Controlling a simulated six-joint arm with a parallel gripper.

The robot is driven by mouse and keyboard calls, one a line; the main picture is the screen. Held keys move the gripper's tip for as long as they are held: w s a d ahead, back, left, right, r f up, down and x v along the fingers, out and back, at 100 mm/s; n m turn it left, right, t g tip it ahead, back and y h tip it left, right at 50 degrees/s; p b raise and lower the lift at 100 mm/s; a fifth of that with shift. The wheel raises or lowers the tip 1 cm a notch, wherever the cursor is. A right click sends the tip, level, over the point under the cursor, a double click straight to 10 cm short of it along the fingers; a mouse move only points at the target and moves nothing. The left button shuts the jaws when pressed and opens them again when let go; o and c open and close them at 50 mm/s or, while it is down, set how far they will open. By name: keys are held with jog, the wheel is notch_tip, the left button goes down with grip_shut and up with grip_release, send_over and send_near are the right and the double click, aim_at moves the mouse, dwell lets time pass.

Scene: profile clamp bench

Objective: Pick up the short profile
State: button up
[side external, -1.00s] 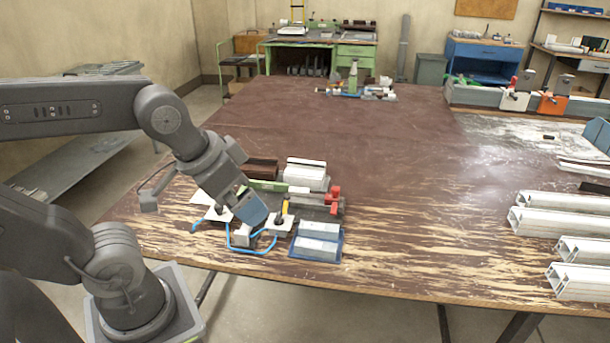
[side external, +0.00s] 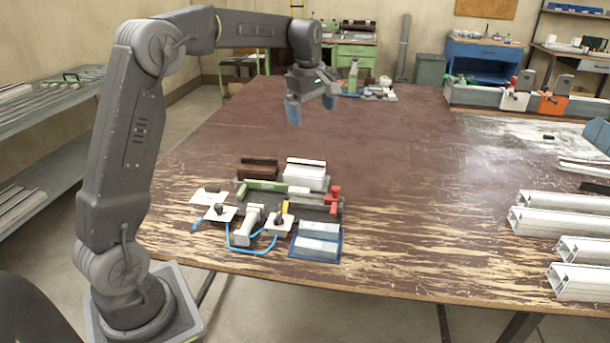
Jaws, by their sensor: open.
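Two short silver profile pieces (side external: 318,240) lie side by side in a shallow blue tray (side external: 290,254) near the table's front edge. A white block-like profile (side external: 305,172) sits in the clamp fixture (side external: 320,207) just behind. I cannot tell for certain which piece is the short profile. My gripper (side external: 311,111) points down with its blue fingertips spread. It is open and empty, high above the table, well above and behind the fixture and tray, and touches nothing.
Longer white profiles (side external: 562,222) lie along the table's right side. A fixture with a red handle (side external: 333,194), a green bar (side external: 262,186) and blue cables (side external: 262,252) crowds the front left. The middle of the brown table (side external: 420,165) is clear.

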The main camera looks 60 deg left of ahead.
jog(key=w+a+f+n+g, duration=0.1)
jog(key=w+a+f+n, duration=0.1)
jog(key=a+f+n, duration=0.3)
jog(key=w+a+f+n, duration=0.2)
jog(key=w+a+f, duration=0.15)
jog(key=a, duration=0.25)
send_over(304, 171)
jog(key=shift+n+h, duration=0.3)
jog(key=f, duration=0.9)
jog(key=shift+s+f, duration=0.2)
jog(key=shift+s, duration=0.2)
jog(key=shift+w+f, duration=0.25)
jog(key=shift+f, duration=1.2)
jog(key=shift+w+f, duration=0.2)
jog(key=shift+f, duration=1.2)
jog(key=shift+c, duration=0.3)
jog(key=c, duration=0.9)
jog(key=shift+c, duration=0.2)
jog(key=shift+r, duration=0.1)
